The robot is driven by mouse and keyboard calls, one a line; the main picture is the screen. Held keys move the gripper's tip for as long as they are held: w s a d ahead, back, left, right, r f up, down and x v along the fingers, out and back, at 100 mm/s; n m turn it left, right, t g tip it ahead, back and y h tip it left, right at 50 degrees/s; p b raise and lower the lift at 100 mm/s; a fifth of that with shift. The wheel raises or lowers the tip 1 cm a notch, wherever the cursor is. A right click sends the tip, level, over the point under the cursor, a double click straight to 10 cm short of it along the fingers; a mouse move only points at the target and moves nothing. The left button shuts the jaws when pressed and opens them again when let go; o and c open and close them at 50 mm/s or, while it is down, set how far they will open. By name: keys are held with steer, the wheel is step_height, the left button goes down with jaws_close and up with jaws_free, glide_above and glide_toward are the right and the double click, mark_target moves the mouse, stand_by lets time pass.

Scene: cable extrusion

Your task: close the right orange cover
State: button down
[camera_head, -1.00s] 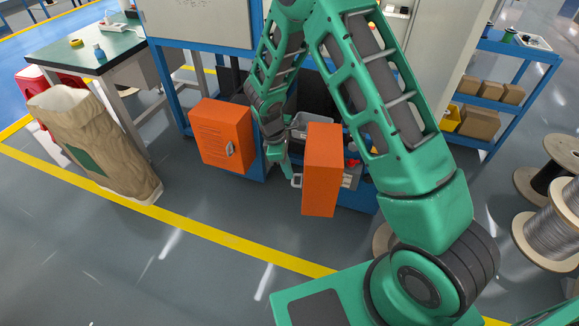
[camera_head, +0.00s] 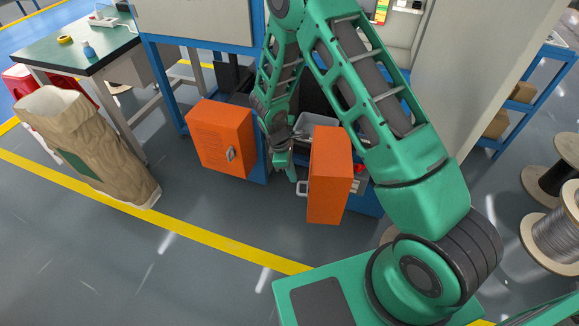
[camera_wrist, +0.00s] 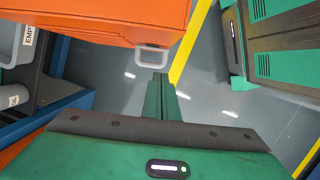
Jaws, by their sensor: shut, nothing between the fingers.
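The right orange cover (camera_head: 330,177) stands swung out from the blue machine frame, with its grey handle (camera_head: 303,188) on its left edge. In the wrist view the orange cover (camera_wrist: 110,18) fills the top, and its handle (camera_wrist: 151,56) sits just beyond my fingertips. My gripper (camera_head: 291,172) is shut and empty, on the left side of the cover near its handle. In the wrist view the closed fingers (camera_wrist: 160,82) point toward the handle; I cannot tell whether they touch it. The left orange cover (camera_head: 221,137) also stands out from the frame, with its own handle.
A grey bin (camera_head: 310,127) sits in the opening behind the right cover. A brown sack-like bin (camera_head: 88,150) stands at the left, and cable spools (camera_head: 553,235) at the right. The floor in front of the covers is clear, crossed by a yellow line.

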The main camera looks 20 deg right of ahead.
steer(key=d+f, duration=0.1)
steer(key=s+d+f, duration=0.1)
steer(key=d, duration=0.1)
steer(key=shift+s+f, duration=0.2)
steer(key=shift+f, duration=0.1)
steer(key=shift+s+d, duration=0.25)
steer(key=shift+d, duration=0.35)
